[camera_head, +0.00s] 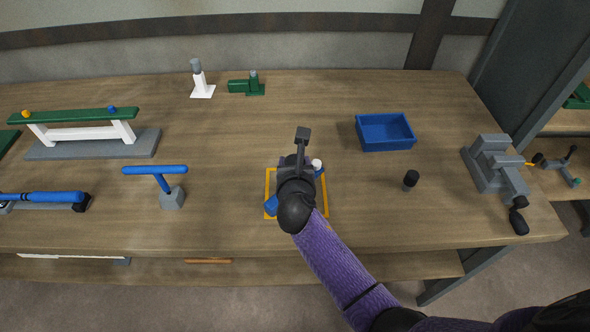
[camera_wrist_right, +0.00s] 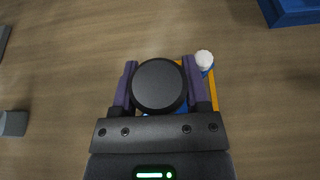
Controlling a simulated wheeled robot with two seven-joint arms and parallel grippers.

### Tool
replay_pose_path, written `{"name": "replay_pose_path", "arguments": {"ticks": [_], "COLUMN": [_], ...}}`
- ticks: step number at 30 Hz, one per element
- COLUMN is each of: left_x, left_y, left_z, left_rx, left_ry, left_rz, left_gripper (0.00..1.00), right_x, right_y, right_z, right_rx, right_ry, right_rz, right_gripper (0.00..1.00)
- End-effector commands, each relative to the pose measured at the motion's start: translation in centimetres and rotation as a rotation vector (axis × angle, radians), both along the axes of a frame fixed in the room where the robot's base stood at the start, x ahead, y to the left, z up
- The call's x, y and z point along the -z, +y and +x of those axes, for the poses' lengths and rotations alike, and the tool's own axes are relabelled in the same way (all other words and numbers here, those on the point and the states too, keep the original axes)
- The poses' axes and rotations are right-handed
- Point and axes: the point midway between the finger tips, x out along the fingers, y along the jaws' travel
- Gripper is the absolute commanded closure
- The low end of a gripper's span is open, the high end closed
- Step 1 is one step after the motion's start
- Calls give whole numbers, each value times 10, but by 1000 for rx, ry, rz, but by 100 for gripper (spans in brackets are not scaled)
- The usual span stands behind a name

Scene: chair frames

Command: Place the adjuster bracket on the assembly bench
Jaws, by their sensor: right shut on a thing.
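The assembly bench (camera_head: 235,130) is the wooden table across the head view. A yellow-outlined square (camera_head: 326,205) is marked on its front middle. My right gripper (camera_head: 297,170) is over this square, pointing down. In the right wrist view its purple fingers (camera_wrist_right: 160,88) are shut on the sides of a dark round knob. The knob (camera_wrist_right: 160,86) seems to top the adjuster bracket (camera_head: 271,206), whose blue parts show at the square. A white cap (camera_wrist_right: 204,59) stands at one corner. The gripper hides most of the bracket, and I cannot tell whether it touches the bench. My left gripper is not in view.
A blue bin (camera_head: 386,146) and a small black-topped peg (camera_head: 410,180) stand to the right, with a grey vise (camera_head: 494,165) at the right edge. A blue T-shaped stand (camera_head: 170,198) is on the left.

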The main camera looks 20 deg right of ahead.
Motion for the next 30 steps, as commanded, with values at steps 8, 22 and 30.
{"name": "replay_pose_path", "arguments": {"ticks": [8, 22, 30], "left_x": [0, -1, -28], "left_y": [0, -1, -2], "left_z": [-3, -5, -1], "left_rx": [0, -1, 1], "left_ry": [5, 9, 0], "left_rz": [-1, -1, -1], "left_gripper": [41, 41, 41], "right_x": [0, -1, -26], "right_y": [0, 0, 12], "right_z": [0, 0, -41], "right_rx": [0, 0, 0], "right_ry": [-2, -2, -2], "right_rz": [-1, 0, -1], "right_gripper": [100, 6, 6]}}
